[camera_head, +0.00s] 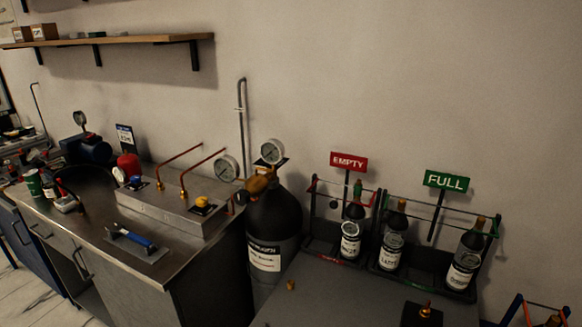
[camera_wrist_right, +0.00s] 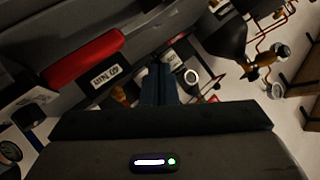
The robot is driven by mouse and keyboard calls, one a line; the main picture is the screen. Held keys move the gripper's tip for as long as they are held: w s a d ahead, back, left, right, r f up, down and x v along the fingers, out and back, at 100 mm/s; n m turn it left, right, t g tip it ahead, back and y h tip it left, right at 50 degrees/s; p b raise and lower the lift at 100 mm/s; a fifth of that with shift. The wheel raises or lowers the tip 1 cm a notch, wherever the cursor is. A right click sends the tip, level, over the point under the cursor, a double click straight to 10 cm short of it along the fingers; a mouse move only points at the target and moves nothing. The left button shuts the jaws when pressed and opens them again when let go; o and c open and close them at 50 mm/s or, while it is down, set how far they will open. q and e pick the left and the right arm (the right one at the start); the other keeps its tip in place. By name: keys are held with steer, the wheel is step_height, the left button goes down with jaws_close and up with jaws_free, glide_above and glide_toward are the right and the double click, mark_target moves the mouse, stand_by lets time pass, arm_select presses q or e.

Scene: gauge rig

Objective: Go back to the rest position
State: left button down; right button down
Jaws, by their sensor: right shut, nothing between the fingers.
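My right gripper (camera_wrist_right: 160,72) shows in the right wrist view, its dark fingers together with nothing between them. The wrist picture is strongly tilted, and several items behind the fingers are too dark to name. Neither gripper shows in the head view, and my left gripper is in no view. The task names no object.
A steel bench (camera_head: 95,222) with a gauge block (camera_head: 165,208) stands left. A black gas cylinder (camera_head: 273,222) stands mid-view. Racks under EMPTY (camera_head: 349,162) and FULL (camera_head: 446,181) signs hold bottles at right. The grey top (camera_head: 335,300) before them is mostly clear.

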steer(key=s+d+f+n+g+h, duration=0.1)
steer(key=s+f+n+g+h, duration=0.2)
steer(key=s, duration=0.5)
steer(key=s+d+f+n+g+h, duration=0.1)
steer(key=s+f+n+g+h, duration=0.15)
steer(key=s+g, duration=0.4)
steer(key=s+d+f, duration=0.1)
steer(key=d+f, duration=0.1)
steer(key=f, duration=1.4)
steer(key=s+d+f, duration=0.1)
steer(key=s+f, duration=0.1)
steer(key=f, duration=1.3)
steer(key=s+d+f+g, duration=0.1)
steer(key=s+f, duration=1.6)
steer(key=f, duration=0.1)
steer(key=shift+s+d+f+m+g+y, duration=0.15)
steer(key=shift+d+f+m+g+y, duration=0.1)
steer(key=shift+m+g+y, duration=0.15)
